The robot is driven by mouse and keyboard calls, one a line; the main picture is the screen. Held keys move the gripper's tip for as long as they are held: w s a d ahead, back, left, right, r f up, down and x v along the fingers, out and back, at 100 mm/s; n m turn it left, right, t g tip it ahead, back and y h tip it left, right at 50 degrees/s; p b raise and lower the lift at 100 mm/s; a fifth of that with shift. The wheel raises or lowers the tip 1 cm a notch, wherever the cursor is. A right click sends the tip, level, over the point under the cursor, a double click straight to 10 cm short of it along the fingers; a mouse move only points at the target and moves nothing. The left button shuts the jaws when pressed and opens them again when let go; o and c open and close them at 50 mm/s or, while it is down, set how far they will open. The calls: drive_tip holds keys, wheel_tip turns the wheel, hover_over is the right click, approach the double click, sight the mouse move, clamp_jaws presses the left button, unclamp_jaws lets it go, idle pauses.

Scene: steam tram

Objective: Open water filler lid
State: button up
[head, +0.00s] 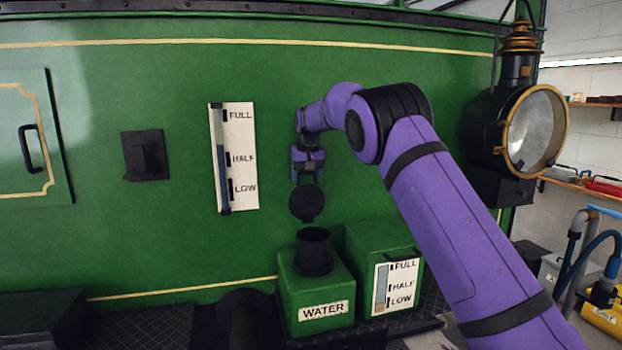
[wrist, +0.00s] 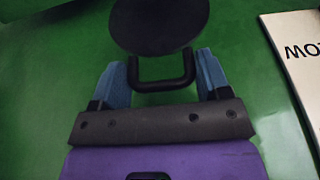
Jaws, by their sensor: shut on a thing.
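The water filler is a green box (head: 318,290) labelled WATER with a black round neck (head: 313,252) on top. Its black round lid (head: 307,203) stands raised above and behind the neck, tilted up, and the neck's mouth shows uncovered. In the wrist view the lid (wrist: 160,22) is a dark disc with a black U-shaped handle (wrist: 162,82). My gripper (head: 307,178) is just above the lid in the head view. In the wrist view its blue fingers (wrist: 164,80) stand at both sides of the handle, shut on it.
A second green box (head: 385,265) with a level gauge stands right of the filler. A white gauge plate (head: 236,158) is on the green wall left of my gripper. A large lamp (head: 535,130) sticks out at the right. The wall around the lid is flat.

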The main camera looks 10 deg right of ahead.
drive_tip(key=shift+w+d, duration=0.2)
drive_tip(key=shift+w, duration=0.6)
drive_tip(key=o, duration=1)
drive_tip(key=shift+c, duration=0.2)
drive_tip(key=v, duration=1)
drive_tip(key=shift+r, duration=0.3)
drive_tip(key=shift+s, duration=0.1)
